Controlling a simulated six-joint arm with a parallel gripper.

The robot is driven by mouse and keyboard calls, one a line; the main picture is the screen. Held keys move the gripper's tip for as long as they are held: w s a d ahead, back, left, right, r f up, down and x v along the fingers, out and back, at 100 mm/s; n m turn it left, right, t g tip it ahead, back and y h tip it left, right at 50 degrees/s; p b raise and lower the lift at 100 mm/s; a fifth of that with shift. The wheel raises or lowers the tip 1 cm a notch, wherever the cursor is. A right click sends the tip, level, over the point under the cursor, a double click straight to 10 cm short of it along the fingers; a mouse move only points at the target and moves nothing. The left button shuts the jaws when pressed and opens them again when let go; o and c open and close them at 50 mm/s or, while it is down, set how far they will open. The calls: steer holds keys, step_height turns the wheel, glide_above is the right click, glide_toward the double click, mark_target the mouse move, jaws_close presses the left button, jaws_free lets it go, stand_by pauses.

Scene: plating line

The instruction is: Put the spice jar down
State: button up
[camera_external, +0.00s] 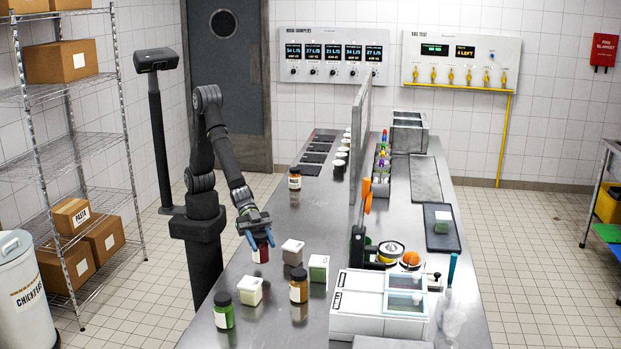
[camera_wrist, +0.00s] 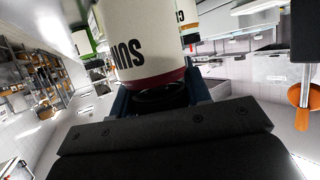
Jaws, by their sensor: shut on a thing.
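My gripper (camera_external: 256,238) is shut on a spice jar (camera_external: 261,252) with dark red contents, over the left part of the steel counter (camera_external: 270,325). In the wrist view the spice jar (camera_wrist: 140,50) fills the top middle, with a pale label whose visible letters read "SUM" and a dark red band beside the gripper. Its far end is cut off by the frame. Whether its base touches the counter or hangs just above it, I cannot tell.
Close by stand a green jar (camera_external: 223,311), an orange-brown jar (camera_external: 299,286) and pale square containers (camera_external: 250,291), (camera_external: 292,252) and (camera_external: 318,268). Another orange jar (camera_external: 295,179) stands farther back. A white lidded unit (camera_external: 358,308) is at right. Bare counter shows between the jars.

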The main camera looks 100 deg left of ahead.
mark_target(267, 256)
steer(key=shift+w+a+f, duration=0.1)
steer(key=shift+w+f, duration=0.25)
steer(key=shift+w, duration=0.25)
steer(key=shift+f, duration=1.75)
steer(key=shift+f, duration=0.15)
steer(key=o, duration=1.1)
steer(key=shift+f, duration=0.1)
steer(key=shift+o, duration=0.2)
steer(key=v, duration=1.6)
steer(key=shift+s+r, duration=0.25)
steer(key=shift+s, duration=0.2)
steer(key=shift+o, duration=0.4)
steer(key=shift+s+a+r, duration=0.1)
steer(key=shift+s+a, duration=0.15)
steer(key=shift+a, duration=0.05)
